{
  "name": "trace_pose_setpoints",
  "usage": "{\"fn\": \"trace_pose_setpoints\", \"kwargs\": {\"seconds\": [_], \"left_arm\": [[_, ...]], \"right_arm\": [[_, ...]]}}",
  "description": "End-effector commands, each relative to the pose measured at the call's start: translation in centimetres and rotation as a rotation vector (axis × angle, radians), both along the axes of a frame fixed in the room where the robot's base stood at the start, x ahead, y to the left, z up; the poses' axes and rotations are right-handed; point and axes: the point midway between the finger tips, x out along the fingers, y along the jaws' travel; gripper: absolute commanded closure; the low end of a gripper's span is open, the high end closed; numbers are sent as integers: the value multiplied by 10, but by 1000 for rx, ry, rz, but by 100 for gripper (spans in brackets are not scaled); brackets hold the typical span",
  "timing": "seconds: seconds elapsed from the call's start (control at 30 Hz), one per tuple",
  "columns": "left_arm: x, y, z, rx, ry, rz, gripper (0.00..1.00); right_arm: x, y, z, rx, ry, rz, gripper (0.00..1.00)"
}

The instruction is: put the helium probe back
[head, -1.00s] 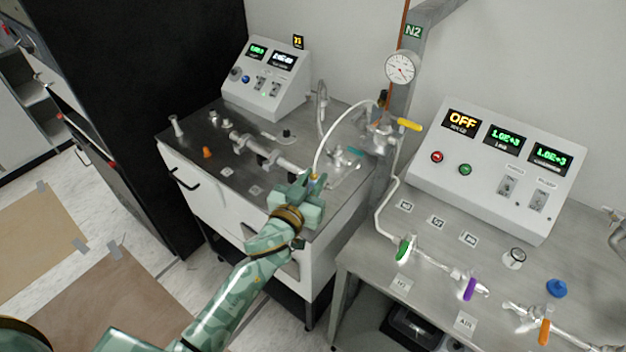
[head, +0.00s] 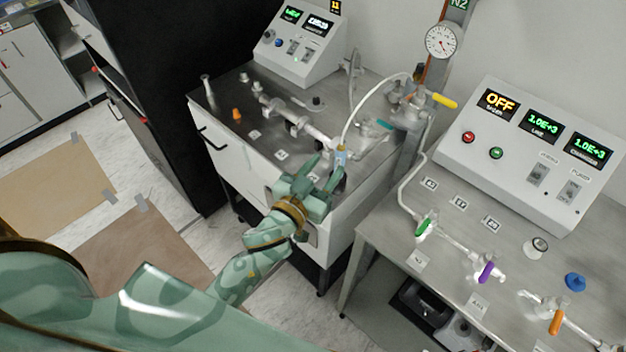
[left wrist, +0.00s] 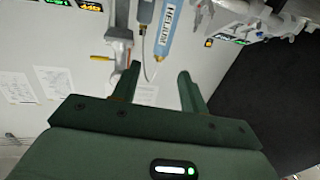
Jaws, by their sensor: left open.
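The helium probe (head: 341,158) has a light blue body and stands at the front edge of the left cart's metal top, with a thin white hose arching from it. It also shows in the left wrist view (left wrist: 165,30), where its blue side reads HELIUM. My left gripper (head: 326,168) is open, its fingers spread just in front of the probe. In the left wrist view the gap between the fingertips (left wrist: 159,70) is empty, and the probe lies beyond them. Whether the probe sits in a holder is hard to tell. My right gripper is not in view.
The left cart (head: 240,150) carries steel piping and a control box (head: 300,45). A post with a gauge (head: 441,41) and a yellow-handled valve (head: 443,100) stands at its right. The right bench (head: 385,235) holds coloured valves and a console reading OFF.

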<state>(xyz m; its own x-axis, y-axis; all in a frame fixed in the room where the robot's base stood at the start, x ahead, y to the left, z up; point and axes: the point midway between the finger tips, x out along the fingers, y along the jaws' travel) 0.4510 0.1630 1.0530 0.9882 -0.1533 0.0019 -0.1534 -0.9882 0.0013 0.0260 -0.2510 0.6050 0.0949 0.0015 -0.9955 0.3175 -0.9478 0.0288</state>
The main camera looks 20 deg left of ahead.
Motion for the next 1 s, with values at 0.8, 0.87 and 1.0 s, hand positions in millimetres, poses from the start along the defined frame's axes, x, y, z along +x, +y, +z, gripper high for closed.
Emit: {"fn": "trace_pose_setpoints", "kwargs": {"seconds": [0.8,0.87,1.0], "left_arm": [[-70,9,-137,74,302,-4,56],[-96,14,-200,117,452,-10,56],[-194,34,-335,222,828,-38,56]], "right_arm": [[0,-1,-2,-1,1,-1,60],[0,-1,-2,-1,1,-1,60],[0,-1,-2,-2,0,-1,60]]}}
